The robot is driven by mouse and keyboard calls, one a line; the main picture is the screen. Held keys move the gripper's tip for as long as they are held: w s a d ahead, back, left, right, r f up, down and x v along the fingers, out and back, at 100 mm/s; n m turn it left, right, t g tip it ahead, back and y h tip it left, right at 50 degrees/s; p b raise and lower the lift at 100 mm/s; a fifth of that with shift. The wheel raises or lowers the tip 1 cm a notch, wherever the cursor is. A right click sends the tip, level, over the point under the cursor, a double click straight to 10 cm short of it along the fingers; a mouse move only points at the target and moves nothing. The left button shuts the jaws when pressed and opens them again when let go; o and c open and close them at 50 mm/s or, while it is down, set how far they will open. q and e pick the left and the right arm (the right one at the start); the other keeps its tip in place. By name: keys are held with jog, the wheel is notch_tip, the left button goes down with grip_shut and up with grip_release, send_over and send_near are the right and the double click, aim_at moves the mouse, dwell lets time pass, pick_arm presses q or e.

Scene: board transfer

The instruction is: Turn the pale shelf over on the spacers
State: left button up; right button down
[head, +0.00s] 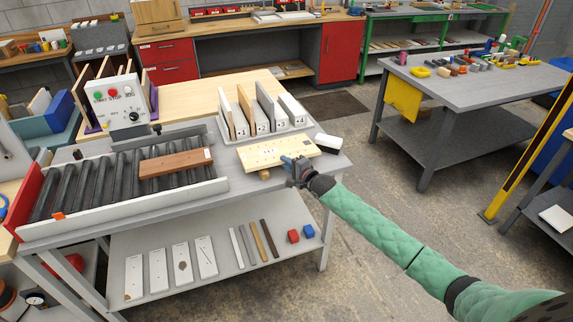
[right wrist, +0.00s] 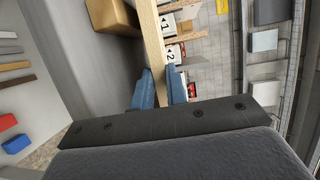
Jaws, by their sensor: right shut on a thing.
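The pale shelf (head: 272,152) is a light wooden board with a row of small dark holes along it. It lies about flat at the right part of the grey table. A tan wooden spacer (head: 264,174) shows under its front edge; any other spacer is hidden. My right gripper (head: 290,163) is shut on the shelf's right front edge. In the right wrist view the blue fingers (right wrist: 160,88) sit on both sides of the shelf (right wrist: 151,40), with a tan spacer block (right wrist: 108,17) to the left. My left gripper is not in view.
Behind the shelf stands a numbered rack (head: 268,132) with upright boards. A roller conveyor (head: 105,185) with a brown board (head: 175,163) is on the left, near a control box (head: 117,103). A white and black block (head: 327,143) lies right of the shelf.

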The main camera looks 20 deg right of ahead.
jog(key=shift+s+f+t+b, duration=0.1)
jog(key=shift+f+t+b, duration=0.5)
jog(key=shift+b, duration=0.75)
dwell(0.4)
jog(key=shift+f, duration=0.1)
jog(key=c, duration=1.3)
grip_release()
jog(key=shift+f, duration=0.1)
